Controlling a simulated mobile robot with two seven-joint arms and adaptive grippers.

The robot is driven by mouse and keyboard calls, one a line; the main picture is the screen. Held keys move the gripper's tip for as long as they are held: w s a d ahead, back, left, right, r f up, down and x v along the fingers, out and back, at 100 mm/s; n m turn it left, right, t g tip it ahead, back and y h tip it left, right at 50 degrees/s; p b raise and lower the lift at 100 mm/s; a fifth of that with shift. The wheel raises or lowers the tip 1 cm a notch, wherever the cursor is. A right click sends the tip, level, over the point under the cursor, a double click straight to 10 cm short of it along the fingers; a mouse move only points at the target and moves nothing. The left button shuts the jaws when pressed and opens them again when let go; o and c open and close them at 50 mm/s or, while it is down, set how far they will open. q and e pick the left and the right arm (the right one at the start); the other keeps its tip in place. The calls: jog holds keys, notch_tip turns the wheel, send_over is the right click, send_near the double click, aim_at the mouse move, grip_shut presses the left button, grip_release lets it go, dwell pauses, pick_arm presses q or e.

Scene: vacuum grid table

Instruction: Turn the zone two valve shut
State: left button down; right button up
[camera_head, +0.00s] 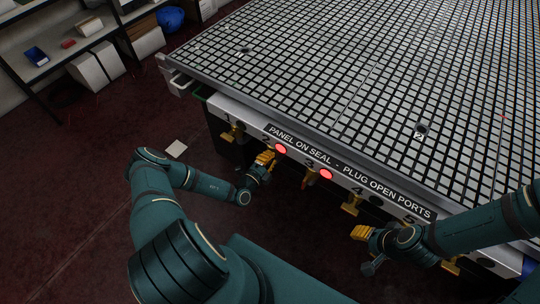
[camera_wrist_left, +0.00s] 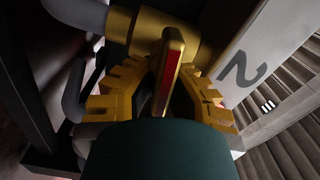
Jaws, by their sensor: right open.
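The zone two valve sits under the "2" label on the table's front panel; in the left wrist view its brass body (camera_wrist_left: 150,32) and red-and-gold handle (camera_wrist_left: 170,70) show beside a large "2". My left gripper (camera_head: 266,157) is at this valve and mostly hides it in the head view. In the left wrist view its yellow fingers (camera_wrist_left: 168,88) stand on both sides of the handle, their tips close against it. My right gripper (camera_head: 362,233) is open and empty in front of the panel, below and right of the "4" valve.
The front panel (camera_head: 345,172) reads "PANEL ON SEAL - PLUG OPEN PORTS". Brass valves stand at "1" (camera_head: 231,132), "3" (camera_head: 311,178) and "4" (camera_head: 350,207). The gridded tabletop (camera_head: 350,70) is mostly bare.

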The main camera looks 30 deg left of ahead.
pick_arm(q)
jog(key=shift+s+f+m, duration=0.1)
jog(key=shift+f+m, duration=0.2)
jog(key=shift+m, duration=0.8)
jog(key=c, duration=1)
grip_release()
jog(key=s, duration=0.8)
jog(key=s+a, duration=0.1)
jog(key=s, duration=0.3)
jog(key=shift+d, duration=0.1)
